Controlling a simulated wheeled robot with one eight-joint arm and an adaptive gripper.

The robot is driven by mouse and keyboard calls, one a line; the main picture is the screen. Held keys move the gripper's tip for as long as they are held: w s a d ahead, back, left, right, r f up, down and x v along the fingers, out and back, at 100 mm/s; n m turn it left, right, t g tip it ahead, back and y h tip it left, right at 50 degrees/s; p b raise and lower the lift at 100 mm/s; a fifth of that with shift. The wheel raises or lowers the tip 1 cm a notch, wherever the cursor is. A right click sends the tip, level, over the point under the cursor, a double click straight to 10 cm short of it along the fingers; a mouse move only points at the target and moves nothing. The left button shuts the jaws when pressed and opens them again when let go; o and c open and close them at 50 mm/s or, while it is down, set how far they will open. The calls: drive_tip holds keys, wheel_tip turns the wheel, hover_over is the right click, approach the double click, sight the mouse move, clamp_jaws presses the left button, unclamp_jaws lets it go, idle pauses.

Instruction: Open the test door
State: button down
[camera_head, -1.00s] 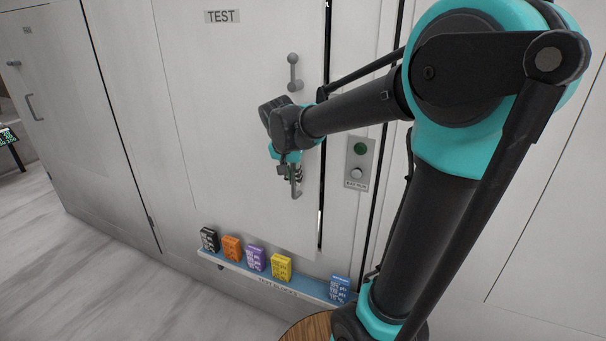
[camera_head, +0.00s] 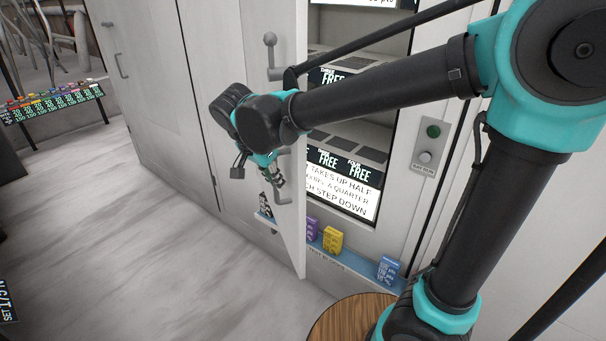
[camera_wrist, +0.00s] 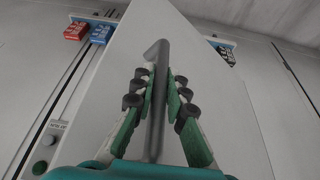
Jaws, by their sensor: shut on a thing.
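The test door (camera_head: 292,215) stands swung well open, seen nearly edge-on in the head view. Its white face fills the middle of the wrist view (camera_wrist: 215,110). A grey door handle (camera_wrist: 156,100) runs between the fingers of my gripper (camera_wrist: 155,95), which is shut on it; the bent end of the handle sticks out past the fingertips. In the head view my gripper (camera_head: 275,180) is at the lower part of the door, with the handle's lower end (camera_head: 283,198) just below it. A second grey lever (camera_head: 271,55) is higher on the door.
Behind the door is a cabinet with printed shelves (camera_head: 345,150). A control panel with green and white buttons (camera_head: 428,145) is to the right. A low ledge (camera_head: 345,265) holds purple (camera_head: 311,229), yellow (camera_head: 332,240) and blue (camera_head: 387,269) blocks. The floor at left is clear.

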drive_tip(key=s+a, duration=0.2)
drive_tip(key=a, duration=0.7)
drive_tip(key=shift+s, duration=0.25)
drive_tip(key=c, duration=1.5)
unclamp_jaws()
drive_tip(key=shift+c, duration=0.2)
drive_tip(key=v, duration=1.2)
drive_tip(key=shift+w, duration=0.1)
